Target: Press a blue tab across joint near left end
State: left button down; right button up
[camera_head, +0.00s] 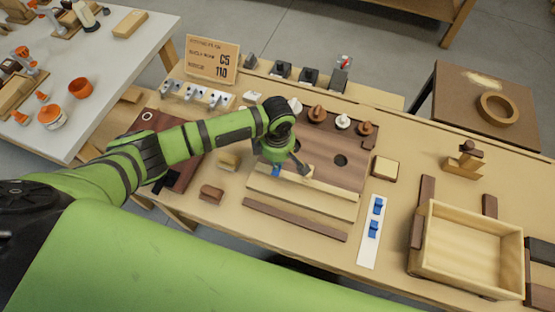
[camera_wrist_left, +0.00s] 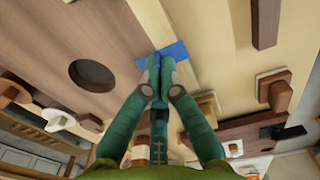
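A blue tab (camera_head: 276,171) lies at the seam between the dark brown board (camera_head: 340,178) and the light wood rail (camera_head: 310,197), near the rail's left end. In the left wrist view the tab (camera_wrist_left: 176,50) spreads out on both sides of my fingertips and spans the seam. My left gripper (camera_head: 286,170) is over the tab, with its fingertips (camera_wrist_left: 160,64) together and at the tab; exact contact is partly hidden by the fingers. Two more blue tabs (camera_head: 378,205) (camera_head: 373,229) sit on a white strip to the right. My right gripper is not in view.
Chess-like pieces (camera_head: 316,113) stand along the board's far edge. A dark bar (camera_head: 295,219) lies in front of the rail. A small wood block (camera_head: 384,168) and an open wooden tray (camera_head: 465,248) are to the right. A lettered sign (camera_head: 212,60) stands at the back left.

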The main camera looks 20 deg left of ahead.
pick_arm(q)
jog(key=shift+s+f+p, duration=0.15)
jog(key=shift+p, duration=0.15)
dwell(0.4)
jog(key=c, duration=1.4)
grip_release()
jog(key=shift+o, duration=0.2)
jog(key=o, duration=0.4)
jog(key=shift+r, duration=0.25)
notch_tip(320, 180, up, 5)
jog(key=p, duration=0.6)
jog(key=shift+r+p, duration=0.1)
jog(key=shift+p, duration=0.25)
jog(key=shift+r, duration=1.05)
